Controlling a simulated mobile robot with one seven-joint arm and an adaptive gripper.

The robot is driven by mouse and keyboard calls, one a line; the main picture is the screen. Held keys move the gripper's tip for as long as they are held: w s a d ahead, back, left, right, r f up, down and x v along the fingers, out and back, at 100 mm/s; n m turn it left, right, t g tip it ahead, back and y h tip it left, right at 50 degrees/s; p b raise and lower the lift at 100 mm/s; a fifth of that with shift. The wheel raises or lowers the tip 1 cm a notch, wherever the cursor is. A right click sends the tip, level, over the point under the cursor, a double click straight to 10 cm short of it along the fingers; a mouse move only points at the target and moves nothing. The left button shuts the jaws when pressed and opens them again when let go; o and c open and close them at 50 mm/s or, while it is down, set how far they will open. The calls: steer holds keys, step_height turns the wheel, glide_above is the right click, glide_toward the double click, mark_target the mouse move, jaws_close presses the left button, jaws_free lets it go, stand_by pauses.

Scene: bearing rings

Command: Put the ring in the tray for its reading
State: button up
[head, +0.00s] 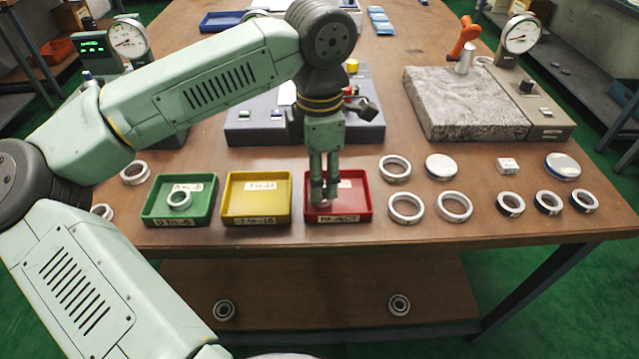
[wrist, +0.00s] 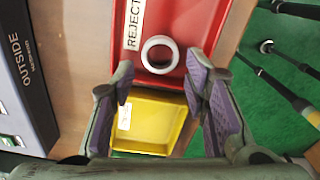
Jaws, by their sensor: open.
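A pale ring lies flat in the red tray (head: 366,208), which is labelled REJECT. The ring (wrist: 145,55) shows whole in the wrist view, on the tray floor (wrist: 188,22); in the head view my gripper mostly hides it. My gripper (head: 323,195) points down over the red tray. In the wrist view its purple-padded jaws (wrist: 160,85) are apart, with nothing between them. The yellow tray (head: 257,206) is empty. The green tray (head: 148,206) holds another ring (head: 179,199). A gauge with a green display (head: 93,46) stands at the left; its digits are too small to read.
Several loose rings lie right of the red tray, such as one near its edge (head: 405,208). A granite block (head: 450,105) with a dial gauge (head: 520,35) stands at the back right. A dark fixture (head: 250,125) stands behind the trays.

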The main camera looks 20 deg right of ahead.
step_height(320, 180, up, 9)
stand_by(0.3)
